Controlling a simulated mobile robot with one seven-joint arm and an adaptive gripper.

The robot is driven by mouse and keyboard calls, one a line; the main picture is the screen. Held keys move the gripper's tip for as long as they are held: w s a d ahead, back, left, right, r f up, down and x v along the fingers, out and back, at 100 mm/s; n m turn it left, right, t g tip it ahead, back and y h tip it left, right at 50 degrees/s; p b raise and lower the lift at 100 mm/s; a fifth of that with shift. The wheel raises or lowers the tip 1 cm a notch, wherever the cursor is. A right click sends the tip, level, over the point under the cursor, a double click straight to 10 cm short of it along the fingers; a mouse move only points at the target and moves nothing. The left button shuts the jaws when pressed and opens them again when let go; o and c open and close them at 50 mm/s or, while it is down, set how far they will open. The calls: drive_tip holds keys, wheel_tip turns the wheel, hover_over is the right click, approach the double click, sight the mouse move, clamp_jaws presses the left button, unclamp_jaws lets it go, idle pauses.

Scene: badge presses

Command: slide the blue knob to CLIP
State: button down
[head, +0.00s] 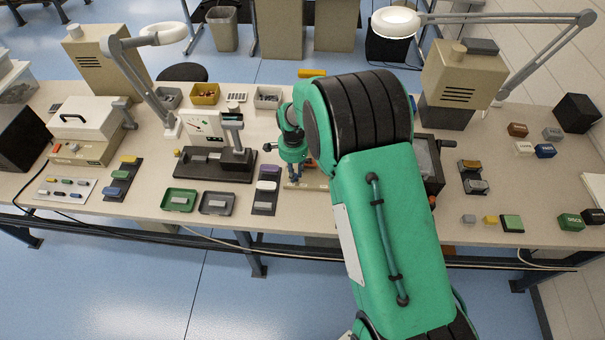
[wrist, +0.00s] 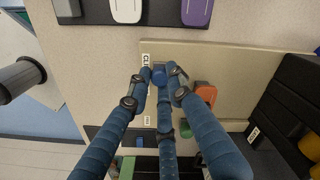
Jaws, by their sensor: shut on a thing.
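The blue knob (wrist: 159,75) sits on a beige panel (wrist: 225,58) in the wrist view, close beside a small label that seems to read CLIP (wrist: 145,60). A second small label (wrist: 148,120) lies further down the panel, too small to read. My gripper (wrist: 161,82) has its blue fingers shut on the knob, which they partly cover. In the head view my gripper (head: 294,172) is low over the panel at the middle of the bench, and the knob cannot be made out there.
An orange block (wrist: 205,93) is just right of the fingers. A dark strip with white (wrist: 126,10) and purple (wrist: 196,12) pieces lies past the panel. In the head view a press (head: 232,150) stands to the left and a dark framed box (head: 430,165) to the right.

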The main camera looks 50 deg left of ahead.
drive_tip(key=shift+s+a, duration=0.5)
drive_tip(key=shift+a, duration=0.05)
drive_tip(key=c, duration=1.6)
unclamp_jaws()
drive_tip(key=shift+s+a, duration=0.1)
drive_tip(key=shift+o, duration=0.2)
drive_tip(key=shift+r, duration=0.45)
wheel_tip(320, 180, up, 11)
